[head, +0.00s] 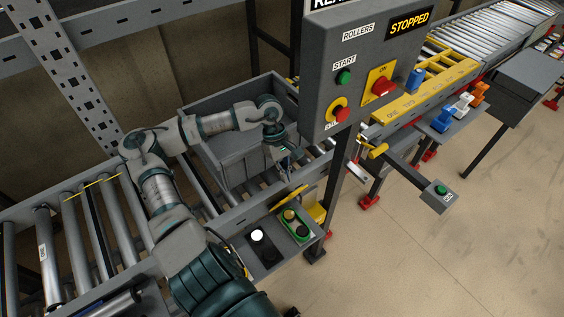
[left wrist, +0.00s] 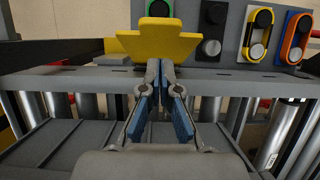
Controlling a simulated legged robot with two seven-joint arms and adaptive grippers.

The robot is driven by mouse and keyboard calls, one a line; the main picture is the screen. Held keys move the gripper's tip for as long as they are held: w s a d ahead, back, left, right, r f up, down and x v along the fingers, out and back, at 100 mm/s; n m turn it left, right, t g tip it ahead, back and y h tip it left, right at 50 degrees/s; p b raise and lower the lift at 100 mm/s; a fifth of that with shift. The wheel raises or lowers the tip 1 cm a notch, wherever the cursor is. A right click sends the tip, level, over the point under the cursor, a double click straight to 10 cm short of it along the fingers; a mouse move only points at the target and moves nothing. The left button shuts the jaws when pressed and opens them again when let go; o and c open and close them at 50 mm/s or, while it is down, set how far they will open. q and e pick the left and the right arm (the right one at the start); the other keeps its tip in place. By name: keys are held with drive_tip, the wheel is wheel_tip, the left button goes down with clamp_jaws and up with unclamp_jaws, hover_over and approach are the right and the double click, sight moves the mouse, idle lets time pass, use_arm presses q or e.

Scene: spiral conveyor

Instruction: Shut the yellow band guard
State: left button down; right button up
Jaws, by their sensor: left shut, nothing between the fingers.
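A yellow plate (left wrist: 158,42) with a raised tab stands on the conveyor's side rail in the left wrist view, straight ahead of my left gripper (left wrist: 160,68). A larger yellow barred frame (head: 425,85) lies along the conveyor beyond the control panel. I cannot tell for sure which of these is the band guard. My left gripper (head: 284,160) is shut and empty over the conveyor. Its tips are close to the plate's lower edge; touching or not is unclear. My right gripper is not in view.
A grey control panel (head: 355,65) reading STOPPED rises right of my left gripper. A grey bin (head: 233,155) sits on the conveyor close to my left arm. Small button boxes (head: 290,224) line the near rail. Blue, white and orange items (head: 462,106) are at right.

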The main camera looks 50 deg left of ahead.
use_arm(q)
drive_tip(key=shift+s+d+f+p, duration=0.1)
drive_tip(key=shift+d+f+p, duration=0.15)
drive_tip(key=shift+d, duration=0.25)
drive_tip(key=shift+s+d+f+p, duration=0.1)
drive_tip(key=shift+d+f, duration=0.25)
drive_tip(key=shift+d, duration=0.1)
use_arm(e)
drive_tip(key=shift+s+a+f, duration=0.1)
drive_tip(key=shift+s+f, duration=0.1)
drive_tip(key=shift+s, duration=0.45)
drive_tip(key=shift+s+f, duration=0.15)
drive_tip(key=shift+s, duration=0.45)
use_arm(q)
drive_tip(key=shift+d, duration=0.2)
